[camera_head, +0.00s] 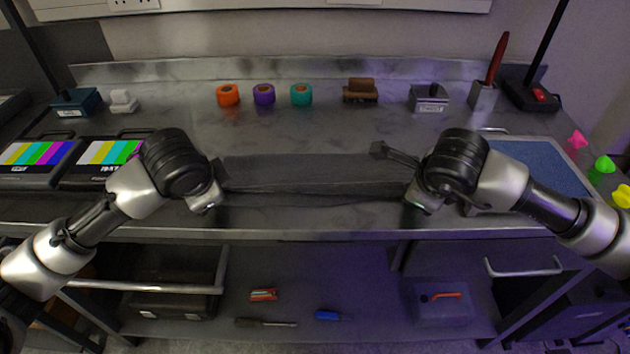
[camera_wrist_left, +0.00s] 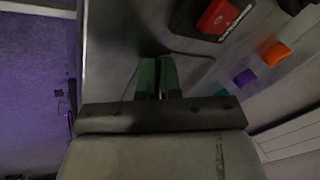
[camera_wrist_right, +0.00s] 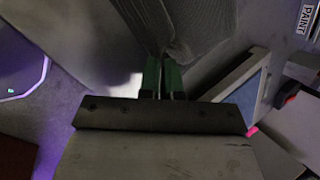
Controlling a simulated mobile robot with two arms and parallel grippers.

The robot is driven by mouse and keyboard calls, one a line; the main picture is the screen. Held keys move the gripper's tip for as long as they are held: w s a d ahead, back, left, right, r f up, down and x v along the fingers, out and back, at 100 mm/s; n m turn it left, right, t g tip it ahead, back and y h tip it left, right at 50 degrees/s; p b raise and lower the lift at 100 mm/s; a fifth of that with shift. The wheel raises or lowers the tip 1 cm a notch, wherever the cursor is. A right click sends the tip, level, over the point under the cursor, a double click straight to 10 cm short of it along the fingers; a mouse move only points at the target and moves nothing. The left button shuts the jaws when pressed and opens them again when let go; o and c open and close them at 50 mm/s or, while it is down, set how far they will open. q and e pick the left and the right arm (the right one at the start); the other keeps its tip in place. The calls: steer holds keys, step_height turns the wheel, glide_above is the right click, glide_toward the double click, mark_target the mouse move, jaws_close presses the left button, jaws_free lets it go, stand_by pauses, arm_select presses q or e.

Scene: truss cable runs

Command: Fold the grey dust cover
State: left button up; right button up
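The grey dust cover (camera_head: 310,175) lies as a long narrow strip across the middle of the bench, with a lengthwise crease and layers that appear folded over. My left gripper (camera_head: 216,182) is at its left end. In the left wrist view the fingers (camera_wrist_left: 157,78) are close together, and the cloth between them is dark and hard to make out. My right gripper (camera_head: 412,188) is at the right end. In the right wrist view its fingers (camera_wrist_right: 163,75) are closed on the edge of the ribbed grey cloth (camera_wrist_right: 185,25). The fingertips are mostly hidden in the head view.
Two colour-bar screens (camera_head: 38,160) lie at left, a blue-surfaced tray (camera_head: 540,168) at right.

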arm_select(q)
steer(key=o, duration=0.7)
arm_select(e)
steer(key=o, duration=0.7)
arm_select(q)
steer(key=shift+o, duration=0.3)
steer(key=shift+f, duration=0.1)
arm_select(e)
steer(key=shift+o, duration=0.4)
steer(key=shift+f, duration=0.1)
arm_select(q)
steer(key=shift+d, duration=0.1)
